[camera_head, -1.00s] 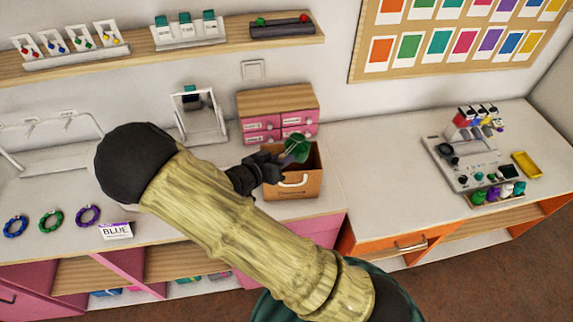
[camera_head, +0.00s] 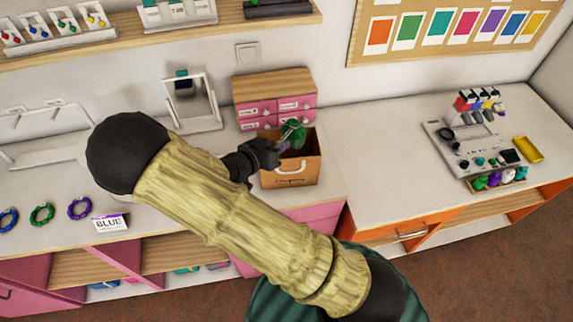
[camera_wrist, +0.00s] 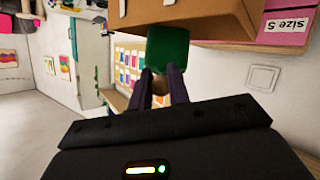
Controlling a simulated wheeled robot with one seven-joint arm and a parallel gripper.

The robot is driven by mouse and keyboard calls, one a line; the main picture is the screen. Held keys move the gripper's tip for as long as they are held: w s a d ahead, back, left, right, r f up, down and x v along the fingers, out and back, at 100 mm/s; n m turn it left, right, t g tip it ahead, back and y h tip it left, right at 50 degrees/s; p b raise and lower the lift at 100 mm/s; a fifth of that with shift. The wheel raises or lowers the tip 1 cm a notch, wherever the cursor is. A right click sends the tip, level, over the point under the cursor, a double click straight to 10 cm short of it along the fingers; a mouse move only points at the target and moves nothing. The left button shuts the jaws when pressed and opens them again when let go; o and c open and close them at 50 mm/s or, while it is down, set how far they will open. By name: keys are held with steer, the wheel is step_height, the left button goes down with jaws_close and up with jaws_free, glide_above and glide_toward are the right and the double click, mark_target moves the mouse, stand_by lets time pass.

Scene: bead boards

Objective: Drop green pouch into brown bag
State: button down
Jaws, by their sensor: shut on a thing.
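The green pouch (camera_head: 293,134) is at the mouth of the brown bag (camera_head: 296,174), which stands open on the counter with a pale handle on its front. My gripper (camera_head: 284,147) is shut on the pouch, at the left side of the bag's opening. In the wrist view the green pouch (camera_wrist: 168,48) is between my fingertips (camera_wrist: 162,76), in front of the brown bag (camera_wrist: 200,14). How deep the pouch sits relative to the bag's rim is hard to tell.
A pink drawer box (camera_head: 273,98) stands right behind the bag, and a small mirror (camera_head: 192,103) stands to its left. The counter right of the bag is clear up to a bead tray machine (camera_head: 475,145).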

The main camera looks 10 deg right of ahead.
step_height(320, 180, down, 4)
steer(key=b, duration=0.2)
steer(key=shift+r+b, duration=0.2)
steer(key=shift+b, duration=0.1)
steer(key=c, duration=1.3)
jaws_free()
steer(key=shift+o, duration=0.2)
steer(key=shift+a, duration=0.1)
steer(key=b+v, duration=0.2)
steer(key=v, duration=1.5)
steer(key=shift+r+b, duration=0.2)
steer(key=shift+b, duration=0.15)
steer(key=shift+s, duration=0.1)
